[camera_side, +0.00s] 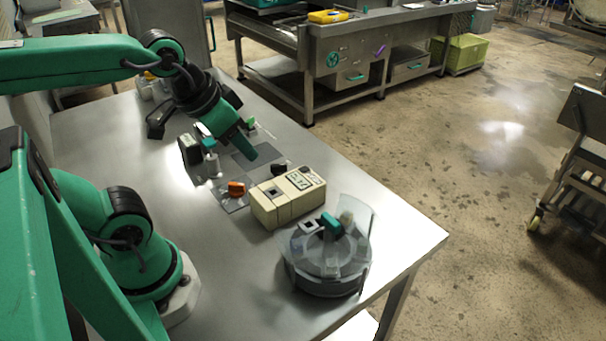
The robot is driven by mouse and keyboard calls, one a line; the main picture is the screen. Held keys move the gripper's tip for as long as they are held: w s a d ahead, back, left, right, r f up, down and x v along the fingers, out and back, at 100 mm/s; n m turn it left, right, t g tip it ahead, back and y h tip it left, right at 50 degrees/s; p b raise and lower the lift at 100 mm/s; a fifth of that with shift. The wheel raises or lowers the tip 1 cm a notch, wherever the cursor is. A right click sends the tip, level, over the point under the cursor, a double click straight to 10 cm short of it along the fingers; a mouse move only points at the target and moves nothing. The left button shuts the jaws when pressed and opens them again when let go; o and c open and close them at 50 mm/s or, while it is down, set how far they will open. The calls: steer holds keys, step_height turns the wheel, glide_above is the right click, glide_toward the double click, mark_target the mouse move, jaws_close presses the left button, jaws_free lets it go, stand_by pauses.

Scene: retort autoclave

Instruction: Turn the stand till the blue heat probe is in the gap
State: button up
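The round stand (328,284) is at the table's front right, a grey drum with a clear, see-through wall around it. Several items sit on it: a teal one (332,223) at the back, a pale block with a dark top (311,227) to its left, and a beige piece (346,219) to its right. I cannot tell which is the blue heat probe, nor exactly where the gap in the clear wall is. My gripper (252,154) is over the table, behind and left of the stand and apart from it. Its green fingers overlap in this view, and I see nothing held.
A cream box device (287,199) stands just behind and left of the stand. Beyond it are dark mats with an orange item (236,189) and a dark-faced, teal-topped item (209,146). The steel table (226,262) is clear left of the stand; its right edge is close.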

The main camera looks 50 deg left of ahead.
steer(key=o, duration=0.6)
steer(key=g, duration=0.6)
glide_above(331, 219)
step_height(331, 219, down, 5)
steer(key=shift+f, duration=0.2)
steer(key=shift+f, duration=0.1)
steer(key=shift+f, duration=3.8)
steer(key=c, duration=1.4)
